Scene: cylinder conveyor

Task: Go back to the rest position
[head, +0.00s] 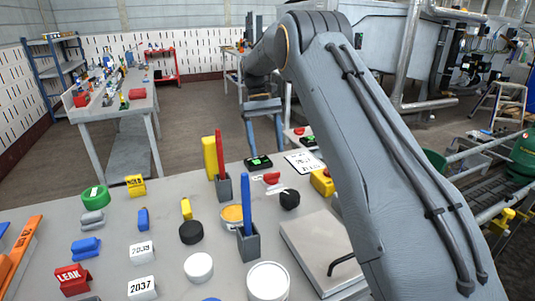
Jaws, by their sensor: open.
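My arm rises from the lower right, bends at the top and reaches away over the table. My gripper (266,148) hangs at its far end, pointing down. Its two fingers stand apart with nothing visible between them. It is above or beyond the far edge of the grey table (115,217), near a small black box with a green top (258,162). I cannot tell its exact height over the box.
The table holds a blue bar (246,200) and a red bar (219,155) upright in grey holders, a yellow block (209,157), a white can (268,282), a flat metal box (318,250) and several small labelled blocks. A workbench (138,103) stands behind. Floor between is clear.

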